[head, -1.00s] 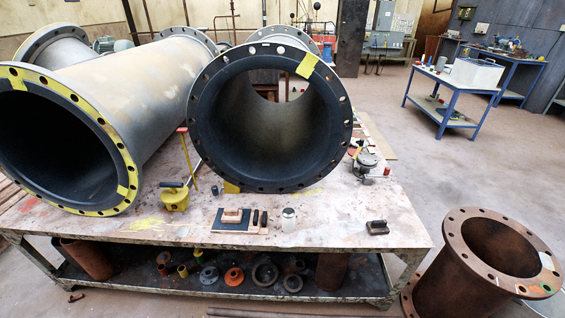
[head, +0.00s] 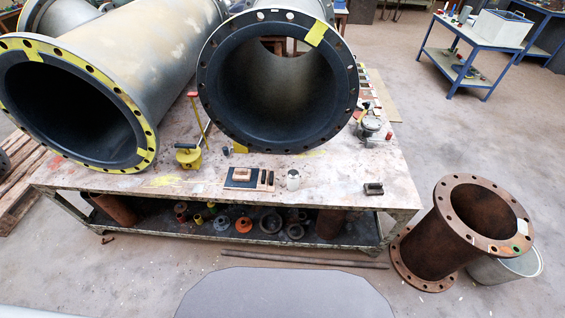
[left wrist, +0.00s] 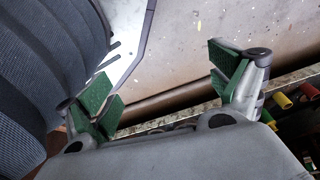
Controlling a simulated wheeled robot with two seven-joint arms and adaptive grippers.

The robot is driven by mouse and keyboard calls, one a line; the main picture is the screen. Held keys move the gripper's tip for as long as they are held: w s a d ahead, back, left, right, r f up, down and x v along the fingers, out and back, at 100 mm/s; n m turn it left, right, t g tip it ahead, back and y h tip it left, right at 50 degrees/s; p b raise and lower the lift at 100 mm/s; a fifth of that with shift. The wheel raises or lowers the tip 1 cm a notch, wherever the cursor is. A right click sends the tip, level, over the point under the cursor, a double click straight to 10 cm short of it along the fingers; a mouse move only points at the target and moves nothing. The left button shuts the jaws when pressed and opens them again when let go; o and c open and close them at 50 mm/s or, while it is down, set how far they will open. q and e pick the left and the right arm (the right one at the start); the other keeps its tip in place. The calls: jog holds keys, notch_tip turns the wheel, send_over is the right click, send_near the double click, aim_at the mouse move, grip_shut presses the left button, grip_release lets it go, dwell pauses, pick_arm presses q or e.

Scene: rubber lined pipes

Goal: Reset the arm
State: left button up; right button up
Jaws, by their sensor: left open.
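My left gripper (left wrist: 165,95) shows in the left wrist view with its two green-padded fingers spread wide apart and nothing between them. Neither gripper shows in the head view; only a pale grey edge of something sits at its bottom left corner. My right gripper is not in view.
A worktable (head: 330,178) carries two large flanged pipes, a yellow-rimmed one (head: 150,140) and a dark-rimmed one (head: 205,100). A yellow tool (head: 188,156), a dark mat (head: 238,183) and a small jar (head: 293,180) lie in front. A rusty flanged pipe (head: 440,235) stands on the floor at right.

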pick_arm(q)
jog(key=s+a+r+p, duration=0.1)
jog(key=s+a+p, duration=0.1)
jog(key=s+p, duration=0.4)
jog(key=s+a+r+p, duration=0.2)
jog(key=s+p, duration=0.3)
jog(key=s, duration=0.2)
jog(key=shift+s+a+g+p, duration=0.25)
jog(key=shift+s+g+p, duration=0.1)
jog(key=shift+s+g, duration=0.05)
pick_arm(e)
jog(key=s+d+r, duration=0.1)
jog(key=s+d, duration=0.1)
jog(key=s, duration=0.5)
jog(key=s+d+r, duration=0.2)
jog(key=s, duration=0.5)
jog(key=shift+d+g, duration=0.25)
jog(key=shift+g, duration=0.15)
